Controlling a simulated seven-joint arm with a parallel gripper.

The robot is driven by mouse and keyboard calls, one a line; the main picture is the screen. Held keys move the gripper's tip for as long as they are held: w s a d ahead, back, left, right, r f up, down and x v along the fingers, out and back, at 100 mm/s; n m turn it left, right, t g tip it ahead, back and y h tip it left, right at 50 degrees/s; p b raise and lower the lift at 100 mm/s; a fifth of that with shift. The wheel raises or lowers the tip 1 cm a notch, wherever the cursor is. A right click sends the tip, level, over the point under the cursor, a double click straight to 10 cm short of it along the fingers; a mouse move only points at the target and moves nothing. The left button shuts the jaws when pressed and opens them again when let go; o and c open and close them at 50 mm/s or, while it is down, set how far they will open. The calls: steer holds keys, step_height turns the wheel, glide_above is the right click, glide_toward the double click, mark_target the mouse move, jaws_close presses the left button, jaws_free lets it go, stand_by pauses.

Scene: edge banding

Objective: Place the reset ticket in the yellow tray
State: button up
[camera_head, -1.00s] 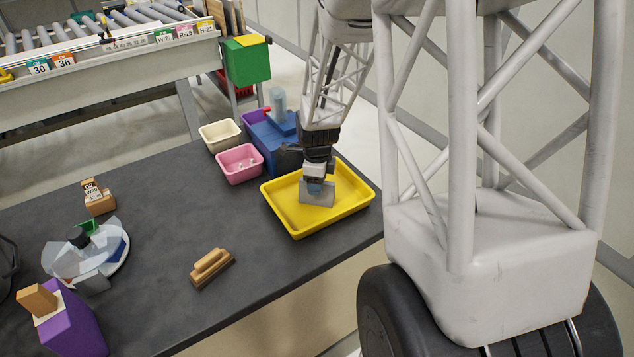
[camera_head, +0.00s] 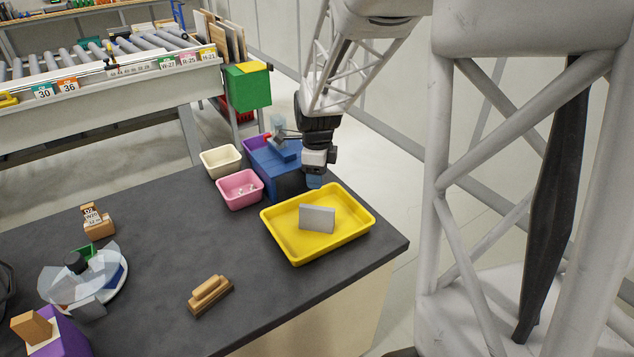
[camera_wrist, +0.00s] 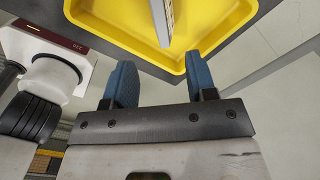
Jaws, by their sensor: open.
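The yellow tray (camera_head: 345,238) stands near the right end of the dark table. A light grey plate-like piece (camera_head: 317,218), which looks like the ticket, is in the tray, standing on edge. I cannot read any print on it in the head view. My gripper (camera_head: 314,182) is above the tray's back edge, apart from the ticket. The wrist view shows its two blue fingers (camera_wrist: 160,85) spread with nothing between them. The ticket (camera_wrist: 161,20) also shows there edge-on, ahead of the fingers, in the tray (camera_wrist: 110,15).
A wooden block with a handle (camera_head: 210,295) lies on the table left of the tray. The mid-table is mostly clear.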

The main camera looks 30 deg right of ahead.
steer(key=shift+r, duration=0.15)
stand_by(0.5)
steer(key=s+a+r+n+t, duration=0.1)
steer(key=s+a+r+n, duration=0.5)
steer(key=s+a+n, duration=0.4)
steer(key=s+a+r+n+t, duration=0.1)
steer(key=s+a+r+n, duration=0.4)
steer(key=s+a+n, duration=0.5)
steer(key=s+n, duration=0.2)
steer(key=n, duration=0.4)
steer(key=shift+s+r+n+t, duration=0.25)
steer(key=shift+r+n+t, duration=0.05)
steer(key=shift+r+n, duration=0.1)
